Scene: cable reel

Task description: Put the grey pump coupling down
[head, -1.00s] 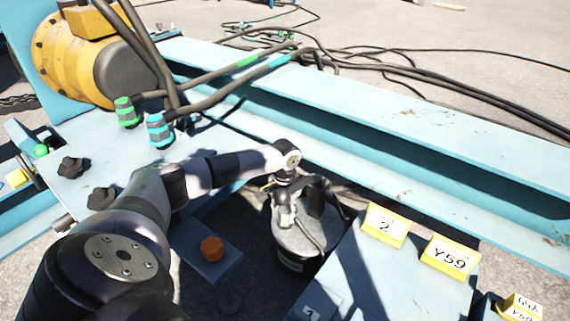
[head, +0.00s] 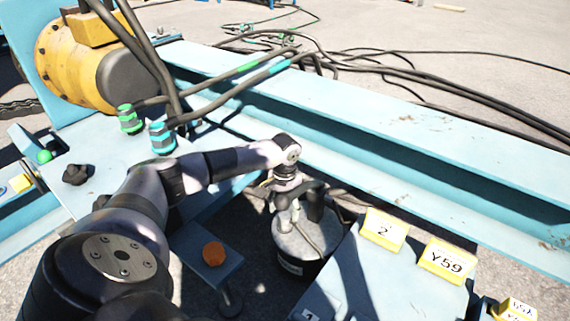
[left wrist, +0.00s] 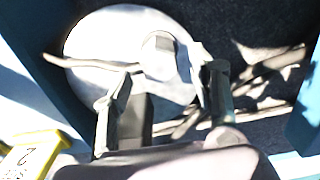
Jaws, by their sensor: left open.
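My left gripper (head: 297,207) is over the round grey lid of a dark canister (head: 292,266). In the left wrist view, the two fingers of my left gripper (left wrist: 160,88) stand apart above the pale lid (left wrist: 92,45). A round grey fitting (left wrist: 158,52), perhaps the pump coupling, sits on the lid just beyond the fingertips, with a thin hose running left from it. I cannot tell whether a finger touches it. In the head view the gripper and hoses partly hide this fitting. My right gripper is not in view.
A blue beam (head: 400,120) runs behind the canister. Blue plates stand on both sides, with an orange knob (head: 214,253) at left and yellow labels (head: 385,229) (head: 449,260) at right. Hoses with green (head: 129,118) and cyan (head: 162,137) couplings lie at upper left.

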